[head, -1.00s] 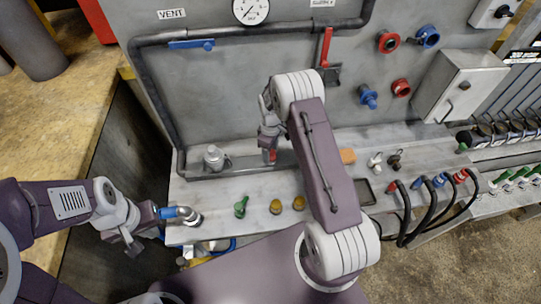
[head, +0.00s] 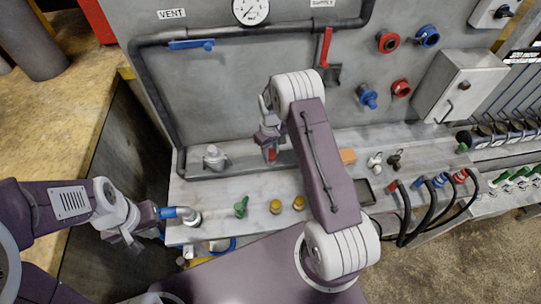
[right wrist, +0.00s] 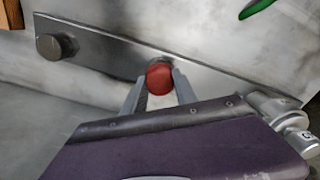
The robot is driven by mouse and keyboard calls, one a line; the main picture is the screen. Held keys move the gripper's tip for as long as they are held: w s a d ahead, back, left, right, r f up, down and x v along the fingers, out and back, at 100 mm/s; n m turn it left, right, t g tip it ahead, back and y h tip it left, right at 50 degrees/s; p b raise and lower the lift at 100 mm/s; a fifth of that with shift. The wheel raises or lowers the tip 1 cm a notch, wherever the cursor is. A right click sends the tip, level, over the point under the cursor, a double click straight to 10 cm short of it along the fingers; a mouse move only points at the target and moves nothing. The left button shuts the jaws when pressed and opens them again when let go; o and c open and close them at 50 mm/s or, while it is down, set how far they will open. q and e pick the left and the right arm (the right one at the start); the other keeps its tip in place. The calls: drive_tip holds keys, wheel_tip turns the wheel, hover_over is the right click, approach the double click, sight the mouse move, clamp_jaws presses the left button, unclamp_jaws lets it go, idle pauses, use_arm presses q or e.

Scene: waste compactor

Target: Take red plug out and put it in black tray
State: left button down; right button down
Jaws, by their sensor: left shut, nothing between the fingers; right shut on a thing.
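The red plug (head: 272,155) is at the long metal strip at the foot of the grey panel. My right gripper (head: 270,153) points down at it and is shut on it. In the right wrist view the round red end of the plug (right wrist: 159,77) shows between the two fingers, in front of the strip. I cannot tell whether the plug is still seated. The black tray (head: 365,192) is a small dark rectangle on the bench, right of my right forearm. My left gripper (head: 137,249) is shut and empty at the lower left, beside the bench's left end.
An orange block (head: 347,156) lies right of my right arm. A blue-handled tap (head: 178,212), a green knob (head: 241,207) and yellow caps (head: 276,206) stand along the bench front. Black hoses (head: 430,212) curve right of the tray. A dark round knob (right wrist: 57,46) sits on the strip.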

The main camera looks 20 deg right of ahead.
drive_tip(key=n, duration=0.5)
drive_tip(key=n, duration=0.5)
drive_tip(key=n, duration=0.5)
